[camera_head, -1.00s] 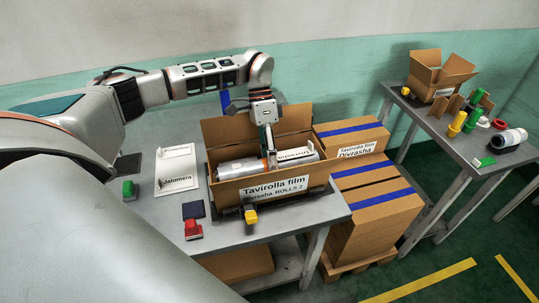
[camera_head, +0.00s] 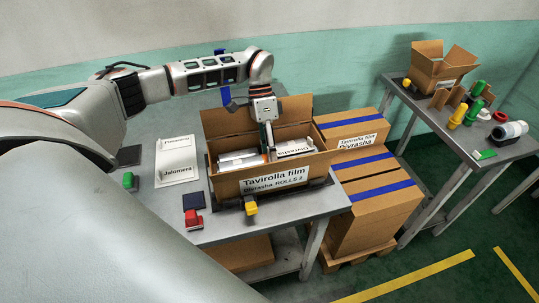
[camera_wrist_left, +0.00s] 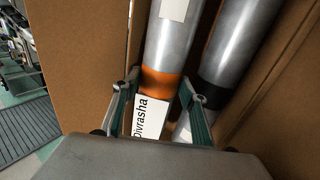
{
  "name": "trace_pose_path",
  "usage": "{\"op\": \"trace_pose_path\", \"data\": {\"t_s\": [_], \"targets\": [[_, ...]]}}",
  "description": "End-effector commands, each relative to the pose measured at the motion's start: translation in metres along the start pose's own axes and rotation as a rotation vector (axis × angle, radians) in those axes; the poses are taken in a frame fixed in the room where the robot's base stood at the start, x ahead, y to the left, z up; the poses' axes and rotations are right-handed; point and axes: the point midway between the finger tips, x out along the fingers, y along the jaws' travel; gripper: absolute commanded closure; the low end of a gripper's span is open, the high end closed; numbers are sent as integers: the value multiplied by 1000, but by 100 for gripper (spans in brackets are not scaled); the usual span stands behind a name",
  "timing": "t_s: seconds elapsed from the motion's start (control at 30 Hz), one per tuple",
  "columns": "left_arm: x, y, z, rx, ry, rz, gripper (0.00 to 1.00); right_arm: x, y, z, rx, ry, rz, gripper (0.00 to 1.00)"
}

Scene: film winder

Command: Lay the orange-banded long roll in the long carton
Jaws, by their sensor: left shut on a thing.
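The long carton (camera_head: 226,187) stands open on the table, its front lettered "Tavirolla film". My left gripper (camera_head: 269,150) reaches down inside it. In the left wrist view, the gripper (camera_wrist_left: 162,88) is shut on the orange-banded long roll (camera_wrist_left: 161,82), near its "Divrasha" label. The held roll (camera_head: 295,147) lies lengthwise within the carton walls; whether it touches the bottom is hidden. A second silver roll with a black band (camera_wrist_left: 233,50) lies alongside it in the carton. My right gripper is out of view.
A white card lettered "Jalomera" (camera_head: 176,172) lies left of the carton. A red piece (camera_head: 194,220) and a yellow piece (camera_head: 250,206) are near the front edge. Taped cartons (camera_head: 375,195) stand right of the table. A side table (camera_head: 460,140) holds a small open box (camera_head: 440,65).

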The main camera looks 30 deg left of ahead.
Motion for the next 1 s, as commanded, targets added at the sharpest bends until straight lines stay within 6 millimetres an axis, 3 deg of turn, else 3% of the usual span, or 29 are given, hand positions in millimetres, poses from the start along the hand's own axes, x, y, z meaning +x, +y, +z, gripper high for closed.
{"op": "trace_pose_path", "data": {"t_s": [0.83,0.87,0.9,1.0], "targets": [[12,-7,0,1,1,1,95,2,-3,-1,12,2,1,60],[12,-7,0,0,1,1,50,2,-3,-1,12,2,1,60],[12,-7,0,1,1,1,40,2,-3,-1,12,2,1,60],[12,-7,0,0,1,0,38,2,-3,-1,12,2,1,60]]}}
